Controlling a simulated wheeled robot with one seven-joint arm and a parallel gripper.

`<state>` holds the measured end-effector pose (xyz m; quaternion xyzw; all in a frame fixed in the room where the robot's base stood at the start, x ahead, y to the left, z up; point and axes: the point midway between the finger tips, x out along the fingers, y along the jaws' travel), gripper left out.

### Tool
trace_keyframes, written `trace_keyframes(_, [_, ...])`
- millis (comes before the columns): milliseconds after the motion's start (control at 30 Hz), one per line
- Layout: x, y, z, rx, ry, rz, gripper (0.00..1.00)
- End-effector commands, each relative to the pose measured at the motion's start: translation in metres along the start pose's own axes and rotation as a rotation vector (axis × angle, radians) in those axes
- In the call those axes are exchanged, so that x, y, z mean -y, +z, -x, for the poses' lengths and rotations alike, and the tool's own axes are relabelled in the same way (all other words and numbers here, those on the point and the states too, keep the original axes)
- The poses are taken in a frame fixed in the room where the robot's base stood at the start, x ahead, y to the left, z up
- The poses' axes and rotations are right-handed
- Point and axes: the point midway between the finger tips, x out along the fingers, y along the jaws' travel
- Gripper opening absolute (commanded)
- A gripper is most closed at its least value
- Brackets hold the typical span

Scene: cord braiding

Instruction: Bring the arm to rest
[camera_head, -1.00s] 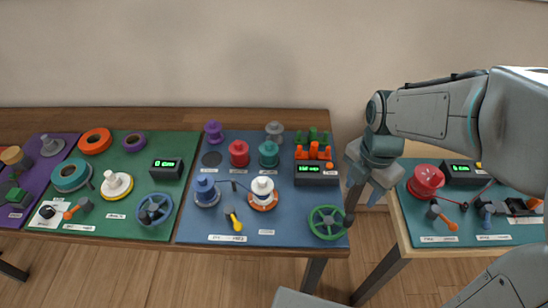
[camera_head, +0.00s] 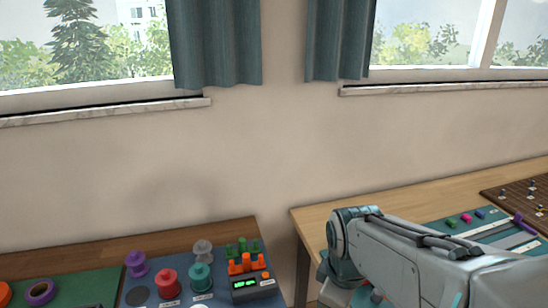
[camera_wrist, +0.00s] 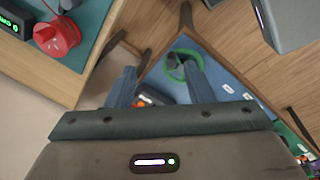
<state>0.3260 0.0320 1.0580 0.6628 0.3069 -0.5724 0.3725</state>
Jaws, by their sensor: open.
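My gripper (camera_wrist: 158,72) shows in the wrist view with its two blue-grey fingers spread apart and nothing between them. The fingers are hidden or out of the picture there.
The left table holds a blue mat with a red spool (camera_head: 167,283), a teal spool (camera_head: 200,277) and a black display box (camera_head: 252,286). The right table (camera_head: 385,208) carries a teal mat and a dark pegboard (camera_head: 520,198). A wooden floor (camera_wrist: 140,22) shows between tables.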

Motion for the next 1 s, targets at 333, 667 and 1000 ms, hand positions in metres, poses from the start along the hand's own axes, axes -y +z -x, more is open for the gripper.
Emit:
trace_keyframes(333, [0.008, 0.035, 0.016, -0.075, 0.039, -0.744, 0.48])
trace_keyframes(667, [0.012, 0.045, 0.019, -0.107, 0.034, -1.006, 0.48])
trace_keyframes(1000, [0.012, 0.045, 0.019, -0.107, 0.034, -1.006, 0.48])
